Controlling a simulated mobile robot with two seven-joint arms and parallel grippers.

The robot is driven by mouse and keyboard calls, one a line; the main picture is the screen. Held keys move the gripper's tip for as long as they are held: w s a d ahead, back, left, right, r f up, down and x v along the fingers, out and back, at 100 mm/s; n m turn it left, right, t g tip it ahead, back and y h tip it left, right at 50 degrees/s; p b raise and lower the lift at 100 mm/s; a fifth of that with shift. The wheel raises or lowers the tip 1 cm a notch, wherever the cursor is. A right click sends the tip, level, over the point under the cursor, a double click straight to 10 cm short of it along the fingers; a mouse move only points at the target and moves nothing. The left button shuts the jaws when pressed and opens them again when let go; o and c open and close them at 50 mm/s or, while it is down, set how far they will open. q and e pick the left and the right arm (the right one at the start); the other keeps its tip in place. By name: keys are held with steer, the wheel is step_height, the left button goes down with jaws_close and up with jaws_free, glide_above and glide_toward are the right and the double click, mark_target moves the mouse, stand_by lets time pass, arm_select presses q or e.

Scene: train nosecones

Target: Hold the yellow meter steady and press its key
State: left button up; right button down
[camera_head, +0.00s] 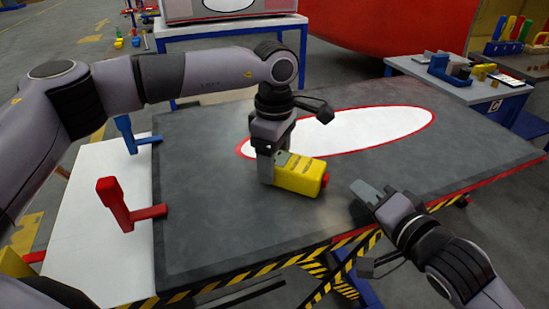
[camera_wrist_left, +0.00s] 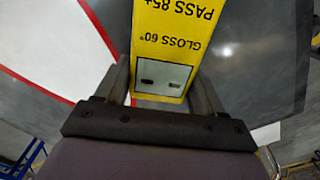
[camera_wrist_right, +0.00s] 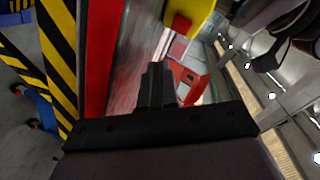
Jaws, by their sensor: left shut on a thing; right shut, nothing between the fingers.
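The yellow meter (camera_head: 300,174) lies on the dark grey table top (camera_head: 215,225), with its red key (camera_head: 326,180) on the end facing right. My left gripper (camera_head: 272,170) is shut on the meter from above. In the left wrist view the meter (camera_wrist_left: 172,45) sits between the fingers, with "GLOSS 60°" lettering and a small grey display. My right gripper (camera_head: 362,190) is shut and empty, to the right of the key and apart from it. In the right wrist view the red key (camera_wrist_right: 179,24) shows ahead of the closed fingertips (camera_wrist_right: 157,72), at the top.
A white oval with a red rim (camera_head: 365,130) is marked on the table behind the meter. A red clamp (camera_head: 125,208) and a blue clamp (camera_head: 130,135) stand at the left edge. A side table with tools (camera_head: 460,85) stands at the back right. The table front is clear.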

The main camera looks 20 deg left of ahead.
mark_target(345, 201)
arm_select(q)
steer(key=shift+s+f, duration=0.1)
steer(key=shift+f, duration=0.1)
arm_select(e)
steer(key=shift+w+a, duration=0.1)
steer(key=shift+a, duration=1.35)
steer(key=shift+a, duration=0.1)
stand_by(0.7)
arm_select(q)
steer(key=shift+d+r, duration=0.1)
steer(key=shift+d, duration=0.05)
arm_select(e)
steer(key=shift+a, duration=0.3)
steer(key=shift+a+f, duration=0.1)
steer(key=shift+a, duration=0.25)
steer(key=shift+d, duration=0.15)
steer(key=shift+d+f, duration=0.1)
steer(key=shift+d, duration=0.5)
